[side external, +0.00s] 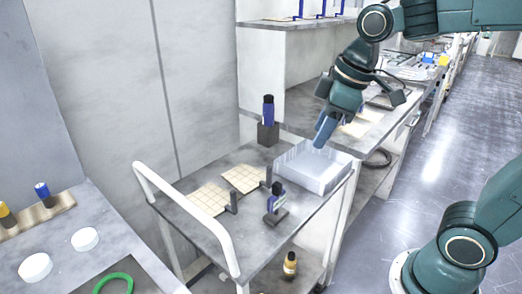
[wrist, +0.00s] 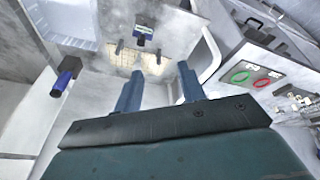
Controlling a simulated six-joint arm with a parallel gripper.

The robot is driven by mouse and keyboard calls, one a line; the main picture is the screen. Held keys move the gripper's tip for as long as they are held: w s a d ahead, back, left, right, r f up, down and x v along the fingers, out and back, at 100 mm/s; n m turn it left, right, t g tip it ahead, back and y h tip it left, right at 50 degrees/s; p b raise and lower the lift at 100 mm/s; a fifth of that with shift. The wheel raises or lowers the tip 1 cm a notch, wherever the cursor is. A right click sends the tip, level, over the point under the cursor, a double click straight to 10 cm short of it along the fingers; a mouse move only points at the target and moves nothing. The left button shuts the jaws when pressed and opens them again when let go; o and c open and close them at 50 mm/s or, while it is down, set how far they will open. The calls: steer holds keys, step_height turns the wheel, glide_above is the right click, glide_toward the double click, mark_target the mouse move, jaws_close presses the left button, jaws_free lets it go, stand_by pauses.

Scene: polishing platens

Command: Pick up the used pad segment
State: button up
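Two tan gridded pad squares lie flat on the grey cart top, the left one (side external: 209,198) nearer the white rail and the right one (side external: 244,178) nearer the tray. I cannot tell which is the used pad segment. In the wrist view the pads (wrist: 126,57) show beyond my fingers, partly hidden. My gripper (side external: 322,136) is in the air above the back of the pale tray (side external: 315,172), to the right of the pads and apart from them. The wrist view shows its two blue fingers (wrist: 158,72) spread, with nothing between them.
Small dark posts (side external: 232,202) stand beside the pads. A blue-and-black tool stand (side external: 276,205) is at the cart's front. A blue bottle (side external: 268,110) stands on a dark block behind. The white rail (side external: 185,210) bounds the cart's left. A bench holds a green ring (wrist: 240,77).

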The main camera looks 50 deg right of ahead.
steer(key=w+a+f+n+g, duration=0.1)
steer(key=w+f+n, duration=0.15)
steer(key=w, duration=0.35)
steer(key=w+a+f+n+g, duration=0.1)
steer(key=w+f+n, duration=0.1)
steer(key=w+n, duration=0.3)
steer(key=n+g, duration=0.2)
steer(key=n, duration=0.3)
glide_toward(233, 190)
steer(key=shift+s+d+r+m+y, duration=0.15)
steer(key=shift+d+r+m+y, duration=0.1)
steer(key=shift+d+r+y, duration=0.15)
steer(key=shift+f, duration=0.15)
steer(key=shift+a+f, duration=0.2)
steer(key=shift+f, duration=1.2)
steer(key=shift+a+f, duration=0.15)
steer(key=shift+f, duration=1.25)
steer(key=shift+a+f, duration=0.2)
steer(key=shift+f, duration=1.2)
steer(key=shift+a+f, duration=0.15)
steer(key=shift+f, duration=1.1)
steer(key=shift+a+f, duration=0.15)
steer(key=shift+f, duration=1.15)
jaws_close()
